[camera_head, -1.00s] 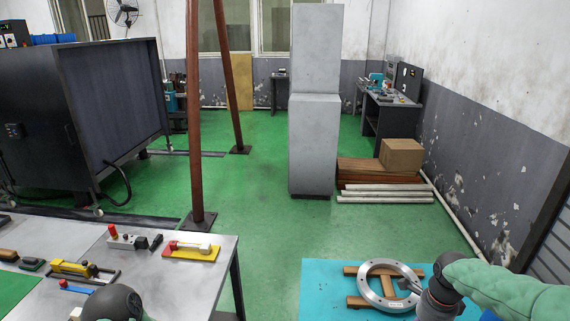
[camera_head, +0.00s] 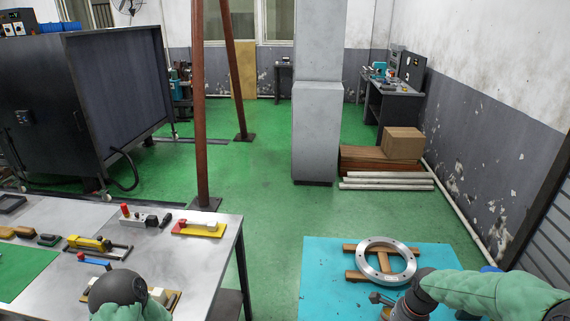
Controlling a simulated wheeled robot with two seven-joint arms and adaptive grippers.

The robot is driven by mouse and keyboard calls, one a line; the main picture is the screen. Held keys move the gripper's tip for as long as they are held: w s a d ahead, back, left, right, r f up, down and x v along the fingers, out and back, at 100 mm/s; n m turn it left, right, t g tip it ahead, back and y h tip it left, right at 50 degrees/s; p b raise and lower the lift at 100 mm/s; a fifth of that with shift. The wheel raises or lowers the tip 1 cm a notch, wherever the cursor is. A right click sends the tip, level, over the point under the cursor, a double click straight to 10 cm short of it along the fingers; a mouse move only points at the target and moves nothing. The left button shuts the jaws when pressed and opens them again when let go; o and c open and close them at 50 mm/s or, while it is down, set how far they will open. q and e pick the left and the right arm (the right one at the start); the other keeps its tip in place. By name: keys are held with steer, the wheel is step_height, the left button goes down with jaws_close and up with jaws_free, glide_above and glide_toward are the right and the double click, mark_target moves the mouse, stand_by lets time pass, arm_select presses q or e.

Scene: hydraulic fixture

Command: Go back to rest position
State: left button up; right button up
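My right arm comes in from the right, with a green sleeve and a dark wrist. My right gripper (camera_head: 380,299) points left and down, just below the metal ring (camera_head: 386,260) in the picture. Its fingers are small and partly hidden by the wrist, so their opening is unclear. The ring lies flat on wooden bars (camera_head: 352,249) on the blue mat (camera_head: 325,265) and appears apart from the gripper. My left arm shows only as a dark rounded joint and green sleeve at the bottom left; the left gripper is not visible.
The grey table (camera_head: 215,255) at left carries several toggle clamps, including a yellow one (camera_head: 88,243) and one on a yellow plate (camera_head: 200,229). A grey pillar (camera_head: 317,130) and a cardboard box (camera_head: 403,143) stand behind. Green floor is open between the tables.

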steer(key=s+a+f+n+y, duration=0.1)
steer(key=s+a+f+n, duration=0.1)
steer(key=a+f+n, duration=0.4)
steer(key=s+a+f+n+y, duration=0.1)
steer(key=s+a+f, duration=0.3)
steer(key=f, duration=0.5)
steer(key=s+a+f+n, duration=0.8)
steer(key=s+f, duration=0.1)
steer(key=s, duration=0.1)
step_height(320, 180, down, 9)
steer(key=w+a+n+b, duration=0.1)
steer(key=a+b, duration=0.1)
steer(key=b, duration=0.8)
steer(key=shift+r+y, duration=0.2)
steer(key=shift+y, duration=0.1)
